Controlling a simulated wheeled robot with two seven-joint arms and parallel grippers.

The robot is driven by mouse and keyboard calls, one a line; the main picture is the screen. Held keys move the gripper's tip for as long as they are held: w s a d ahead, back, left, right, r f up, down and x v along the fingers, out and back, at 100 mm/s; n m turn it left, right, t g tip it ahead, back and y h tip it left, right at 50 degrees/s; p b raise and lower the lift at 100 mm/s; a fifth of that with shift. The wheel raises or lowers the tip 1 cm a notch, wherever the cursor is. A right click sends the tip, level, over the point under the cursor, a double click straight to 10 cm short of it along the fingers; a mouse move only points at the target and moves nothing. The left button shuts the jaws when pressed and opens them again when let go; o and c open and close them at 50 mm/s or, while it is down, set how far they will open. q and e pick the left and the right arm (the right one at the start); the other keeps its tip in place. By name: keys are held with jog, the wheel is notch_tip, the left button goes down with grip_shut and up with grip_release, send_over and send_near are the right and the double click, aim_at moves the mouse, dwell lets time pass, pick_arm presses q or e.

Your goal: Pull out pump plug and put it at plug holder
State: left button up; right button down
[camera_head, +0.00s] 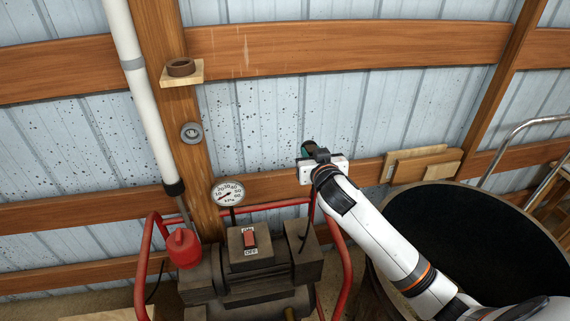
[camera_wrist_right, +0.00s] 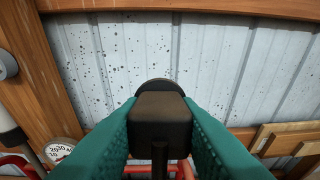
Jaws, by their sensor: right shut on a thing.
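My right gripper (camera_head: 309,149) is in front of the wall, right of the wooden post. In the right wrist view its two teal fingers (camera_wrist_right: 160,112) are shut on the black plug (camera_wrist_right: 158,122), with a dark cord (camera_wrist_right: 159,160) hanging below it. In the head view the arm mostly hides the plug. A grey round socket (camera_head: 192,133) on the post is empty. Above it, a small wooden shelf (camera_head: 196,76) carries a dark round ring (camera_head: 180,67), perhaps the plug holder. The pump (camera_head: 250,262) stands below, with a red ON/OFF switch. My left gripper is not in view.
A pressure gauge (camera_head: 228,193) rises above the pump, inside a red tube frame (camera_head: 345,262). A white pipe (camera_head: 140,90) runs down left of the post. A large dark barrel (camera_head: 470,235) stands at right. The wall between post and gripper is clear.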

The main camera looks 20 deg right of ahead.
jog(key=s+d+f+n+g+y, duration=0.2)
jog(key=s+f+n+g+y, duration=0.6)
jog(key=s+f+n+y, duration=0.6)
jog(key=s+d+f+n+g+h, duration=0.25)
jog(key=s+n+g, duration=0.2)
jog(key=s, duration=1.15)
jog(key=w+d+r+n+g+h, duration=0.1)
jog(key=w+d+r+n+g, duration=0.2)
jog(key=d, duration=0.4)
jog(key=shift+w+d+r, duration=0.15)
jog(key=shift+r, duration=0.75)
jog(key=shift+w+h, duration=0.15)
jog(key=shift+h, duration=0.2)
